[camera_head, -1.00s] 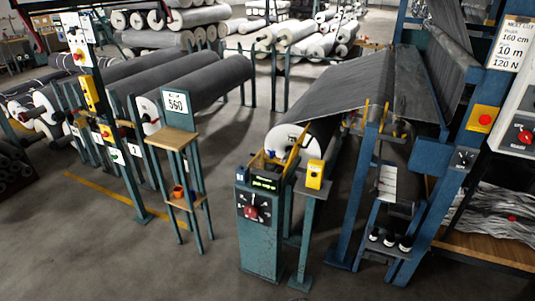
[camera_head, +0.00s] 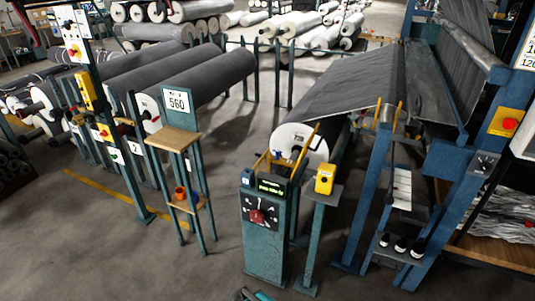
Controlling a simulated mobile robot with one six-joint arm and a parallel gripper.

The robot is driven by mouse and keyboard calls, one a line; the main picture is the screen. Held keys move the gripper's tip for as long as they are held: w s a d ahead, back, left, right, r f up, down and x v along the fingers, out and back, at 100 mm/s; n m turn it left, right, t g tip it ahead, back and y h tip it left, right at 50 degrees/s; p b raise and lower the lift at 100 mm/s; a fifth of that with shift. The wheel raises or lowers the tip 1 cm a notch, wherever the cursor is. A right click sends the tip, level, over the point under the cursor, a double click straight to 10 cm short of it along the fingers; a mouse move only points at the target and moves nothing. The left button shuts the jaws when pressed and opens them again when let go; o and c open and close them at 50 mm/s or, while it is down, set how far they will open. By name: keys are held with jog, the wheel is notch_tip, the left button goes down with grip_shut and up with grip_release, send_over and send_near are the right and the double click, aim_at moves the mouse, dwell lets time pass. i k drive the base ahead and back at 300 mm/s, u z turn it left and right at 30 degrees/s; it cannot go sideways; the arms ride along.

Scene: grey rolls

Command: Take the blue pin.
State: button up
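A small blue thing (camera_head: 195,196), which may be the blue pin, shows on the lower shelf of the wooden-topped stand (camera_head: 174,140), beside an orange cup (camera_head: 180,193). It is too small to tell its shape or whether it touches the cup. A small dark and teal piece, which looks like the tip of my gripper (camera_head: 252,295), just enters at the bottom edge. The rest of it is cut off, so its fingers cannot be read. It is well apart from the stand, to its lower right.
A teal control post (camera_head: 264,245) and a yellow box on a post (camera_head: 325,180) stand right of the stand. The blue machine frame (camera_head: 365,200) with fabric is at the right. Grey rolls (camera_head: 215,78) lie behind. The floor (camera_head: 110,250) in front is clear.

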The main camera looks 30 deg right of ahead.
aim_at(278, 152)
jog(key=u, duration=0.45)
jog(key=i, duration=1.95)
jog(key=z, duration=0.45)
